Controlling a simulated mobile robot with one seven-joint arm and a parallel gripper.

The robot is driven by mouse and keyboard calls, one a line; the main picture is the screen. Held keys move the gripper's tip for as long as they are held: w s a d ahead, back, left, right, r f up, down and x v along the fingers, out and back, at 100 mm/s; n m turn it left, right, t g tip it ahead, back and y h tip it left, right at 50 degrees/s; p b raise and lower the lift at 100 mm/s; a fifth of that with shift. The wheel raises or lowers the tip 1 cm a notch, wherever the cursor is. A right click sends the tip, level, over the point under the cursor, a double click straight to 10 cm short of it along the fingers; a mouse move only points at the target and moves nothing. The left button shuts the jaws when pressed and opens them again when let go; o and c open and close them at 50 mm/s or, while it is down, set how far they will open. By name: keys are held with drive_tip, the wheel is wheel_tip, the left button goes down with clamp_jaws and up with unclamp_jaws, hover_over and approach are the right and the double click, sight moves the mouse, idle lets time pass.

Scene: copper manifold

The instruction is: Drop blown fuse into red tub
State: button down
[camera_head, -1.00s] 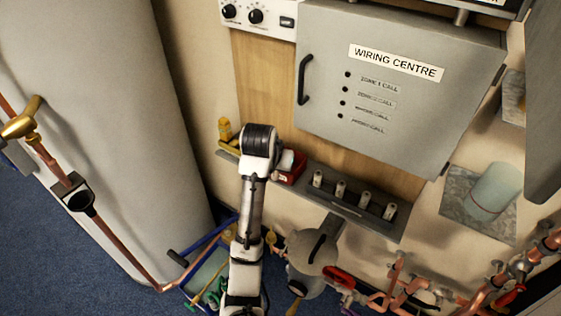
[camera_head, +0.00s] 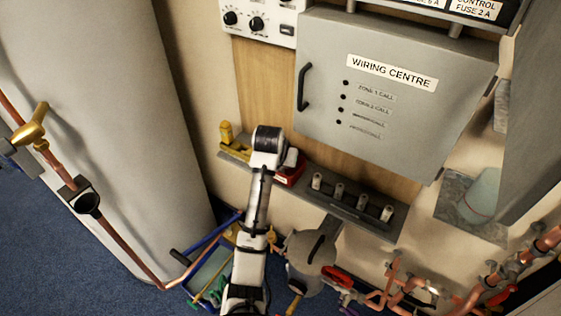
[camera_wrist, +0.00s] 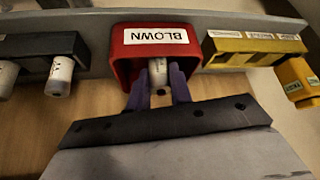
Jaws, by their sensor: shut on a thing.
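The blown fuse (camera_wrist: 158,72) is a small white cylinder between the purple fingers of my gripper (camera_wrist: 159,88) in the wrist view. The gripper is shut on it. The red tub (camera_wrist: 125,62) with a white BLOWN label is directly in front of the fingers, and the fuse overlaps its opening in the picture. I cannot tell how far inside the fuse is. In the head view the red tub (camera_head: 289,177) shows partly behind my wrist, on the grey shelf. The fingers and the fuse are hidden there.
A dark rack (camera_head: 348,201) with several white fuses stands right of the tub in the head view. A yellow holder (camera_wrist: 255,48) with a yellow piece (camera_wrist: 297,77) is on the tub's other side. The grey wiring centre box (camera_head: 385,115) hangs above.

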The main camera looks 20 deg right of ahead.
drive_tip(key=shift+f, duration=0.55)
drive_tip(key=c, duration=1.3)
unclamp_jaws()
drive_tip(key=shift+o, duration=0.2)
drive_tip(key=shift+r, duration=0.1)
drive_tip(key=shift+r, duration=0.35)
drive_tip(key=v, duration=1.2)
drive_tip(key=shift+r+p, duration=0.15)
drive_tip(key=shift+p, duration=0.15)
